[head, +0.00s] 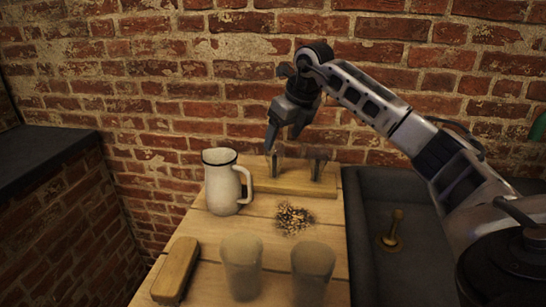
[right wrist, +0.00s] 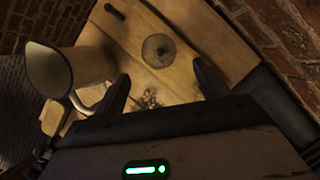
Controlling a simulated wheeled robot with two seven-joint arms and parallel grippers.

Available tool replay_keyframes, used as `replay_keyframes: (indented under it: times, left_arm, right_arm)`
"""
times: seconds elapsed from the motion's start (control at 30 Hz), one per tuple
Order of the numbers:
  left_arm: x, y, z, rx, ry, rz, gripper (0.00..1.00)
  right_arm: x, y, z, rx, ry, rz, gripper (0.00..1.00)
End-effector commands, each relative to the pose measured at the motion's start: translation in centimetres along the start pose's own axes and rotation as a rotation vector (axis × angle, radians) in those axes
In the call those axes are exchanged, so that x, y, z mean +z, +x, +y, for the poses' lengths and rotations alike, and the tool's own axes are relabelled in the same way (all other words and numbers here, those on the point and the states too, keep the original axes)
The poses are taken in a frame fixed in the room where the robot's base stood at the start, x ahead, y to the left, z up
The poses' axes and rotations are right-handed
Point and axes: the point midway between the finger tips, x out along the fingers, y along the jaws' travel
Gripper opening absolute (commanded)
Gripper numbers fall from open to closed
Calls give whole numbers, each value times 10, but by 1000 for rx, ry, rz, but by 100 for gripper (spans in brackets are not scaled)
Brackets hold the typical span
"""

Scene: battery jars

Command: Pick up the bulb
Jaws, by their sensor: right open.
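My right gripper (head: 282,143) is open and empty, pointing down above the back of the wooden table. In the right wrist view its two fingers (right wrist: 161,73) are spread apart. A round, greyish, see-through thing (right wrist: 158,50) with a darker centre shows just beyond the fingertips, apart from them; it may be the bulb seen end-on. In the head view a small upright thing (head: 318,163) and another (head: 275,162) stand on a wooden board (head: 290,186); I cannot tell whether either is the bulb. My left gripper is not in view.
A pale jug (head: 222,183) stands left of the board. A pile of small bits (head: 294,218) lies mid-table. Two cloudy jars (head: 241,265) (head: 312,270) and a wooden block (head: 176,270) are in front. A brick wall (head: 180,90) closes the back; a dark basin (head: 425,265) lies right.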

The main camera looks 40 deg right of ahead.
Motion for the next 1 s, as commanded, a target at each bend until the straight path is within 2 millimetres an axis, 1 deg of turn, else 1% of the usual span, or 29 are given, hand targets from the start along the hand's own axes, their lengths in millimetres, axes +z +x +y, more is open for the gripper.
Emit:
replay_keyframes:
  times: [0.03,0.1,0.37,0.5,0.6,0.73,0.93,0.97,1.0]
  left_arm:
    - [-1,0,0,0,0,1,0]
    - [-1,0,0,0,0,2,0]
    - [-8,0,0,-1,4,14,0]
    - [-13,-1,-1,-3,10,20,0]
    - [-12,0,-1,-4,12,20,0]
    - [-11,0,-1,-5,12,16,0]
    - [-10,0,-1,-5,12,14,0]
    - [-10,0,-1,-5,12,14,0]
    - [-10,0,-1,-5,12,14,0]
  right_arm:
    - [0,10,1,2,-1,3,74]
    - [0,19,0,1,1,1,74]
    - [1,38,0,2,0,2,74]
    - [3,60,0,3,1,3,74]
    - [3,73,0,2,0,1,74]
    - [3,81,-1,0,0,0,74]
    - [3,81,-1,0,-1,-1,74]
    - [3,81,-1,0,-1,-1,66]
    - [3,81,-1,0,-1,-1,54]
